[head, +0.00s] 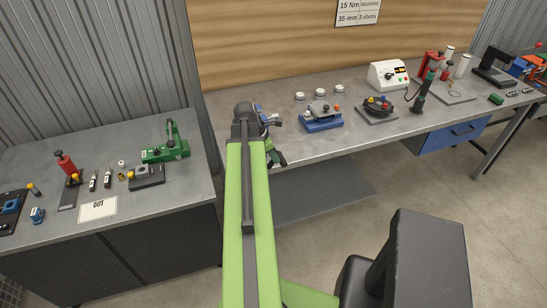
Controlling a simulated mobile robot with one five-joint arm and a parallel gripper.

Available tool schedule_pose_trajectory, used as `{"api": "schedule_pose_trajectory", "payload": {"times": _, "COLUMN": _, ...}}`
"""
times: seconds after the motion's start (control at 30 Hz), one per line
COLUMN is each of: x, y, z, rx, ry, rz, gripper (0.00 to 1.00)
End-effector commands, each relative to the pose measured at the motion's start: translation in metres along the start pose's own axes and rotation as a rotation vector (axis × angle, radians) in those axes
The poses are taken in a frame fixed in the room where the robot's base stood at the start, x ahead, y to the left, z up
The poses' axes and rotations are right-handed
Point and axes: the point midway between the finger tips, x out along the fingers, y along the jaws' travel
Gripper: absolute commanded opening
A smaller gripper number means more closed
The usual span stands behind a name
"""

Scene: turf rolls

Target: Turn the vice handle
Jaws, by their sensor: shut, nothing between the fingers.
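My arm reaches up the middle of the picture to the near left corner of the long grey bench. My gripper (278,158) is small and dark at the bench's front edge, just right of the arm, and appears shut and empty. A blue and grey device, perhaps the vice (261,109), stands right behind my arm's end and is mostly hidden by it. Its handle cannot be made out clearly. I cannot tell whether the gripper touches it.
On the long bench (222,105) stand a blue-based fixture (321,124), a round black fixture (378,107) and a white control box (388,74). A second bench (185,190) at left holds a green tool (166,150) and a red-topped tool (67,165).

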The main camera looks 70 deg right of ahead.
Motion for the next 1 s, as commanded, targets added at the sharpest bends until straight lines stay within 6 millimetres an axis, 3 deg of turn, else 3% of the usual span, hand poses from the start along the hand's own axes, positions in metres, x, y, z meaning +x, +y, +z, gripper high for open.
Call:
{"api": "schedule_pose_trajectory", "payload": {"times": 0.27, "x": 0.005, "y": 0.001, "z": 0.014, "rx": 0.004, "ry": 0.133, "rz": -0.003, "gripper": 0.0}}
{"api": "schedule_pose_trajectory", "payload": {"times": 0.6, "x": 0.028, "y": 0.001, "z": 0.033, "rx": 0.004, "ry": 0.393, "rz": -0.001, "gripper": 0.0}}
{"api": "schedule_pose_trajectory", "payload": {"times": 1.0, "x": 0.052, "y": -0.001, "z": 0.047, "rx": 0.004, "ry": 0.393, "rz": 0.0, "gripper": 0.0}}
